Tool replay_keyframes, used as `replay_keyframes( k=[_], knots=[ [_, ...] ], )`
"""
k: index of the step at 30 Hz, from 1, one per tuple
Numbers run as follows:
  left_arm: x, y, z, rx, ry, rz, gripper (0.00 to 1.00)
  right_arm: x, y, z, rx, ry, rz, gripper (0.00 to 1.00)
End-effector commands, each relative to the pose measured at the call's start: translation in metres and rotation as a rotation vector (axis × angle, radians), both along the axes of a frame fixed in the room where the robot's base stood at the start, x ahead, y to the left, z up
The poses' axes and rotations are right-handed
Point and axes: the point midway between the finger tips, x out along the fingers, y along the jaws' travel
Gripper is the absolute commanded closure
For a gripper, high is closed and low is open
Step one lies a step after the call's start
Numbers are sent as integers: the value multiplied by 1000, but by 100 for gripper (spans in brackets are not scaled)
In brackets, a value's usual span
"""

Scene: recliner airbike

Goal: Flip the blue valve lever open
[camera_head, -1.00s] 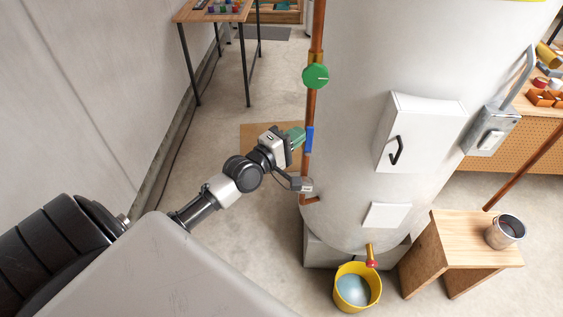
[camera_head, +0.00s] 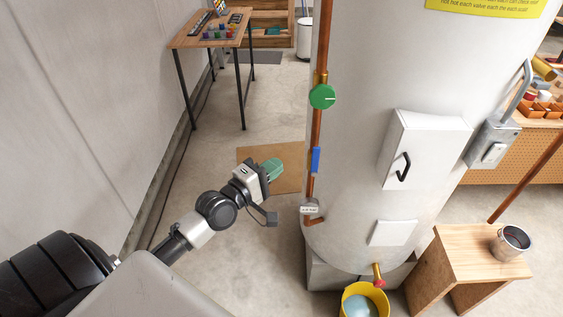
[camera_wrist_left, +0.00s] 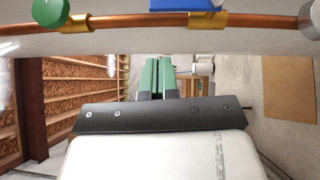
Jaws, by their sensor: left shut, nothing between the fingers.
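The blue valve lever (camera_head: 315,159) is on the vertical copper pipe (camera_head: 318,125) that runs along the left side of the large white tank. It lies lengthwise along the pipe. My left gripper (camera_head: 274,168), with green fingers, is to the left of the lever, apart from it, shut and empty. In the left wrist view the closed fingers (camera_wrist_left: 157,75) point away below the pipe (camera_wrist_left: 135,21). Only part of the blue lever (camera_wrist_left: 187,4) shows there, at the top edge. My right gripper is not in view.
The white tank (camera_head: 355,70) blocks the right side. A yellow bucket (camera_head: 380,293) stands at its foot.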

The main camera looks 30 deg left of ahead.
Motion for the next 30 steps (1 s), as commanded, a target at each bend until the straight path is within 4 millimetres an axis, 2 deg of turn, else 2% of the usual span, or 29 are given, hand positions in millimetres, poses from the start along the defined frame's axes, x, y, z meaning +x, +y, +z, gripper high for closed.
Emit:
replay_keyframes(
  k=[4, 10, 21, 30],
  knots=[
    [-25, 6, -4, 3, 3, 0, 100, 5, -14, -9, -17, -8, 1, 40],
    [-43, 11, -1, 1, 1, 1, 100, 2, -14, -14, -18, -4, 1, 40],
    [-47, 12, 0, 1, 0, 0, 100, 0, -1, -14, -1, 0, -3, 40],
    [-47, 12, -1, 2, 2, 1, 100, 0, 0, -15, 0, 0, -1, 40]
  ],
)
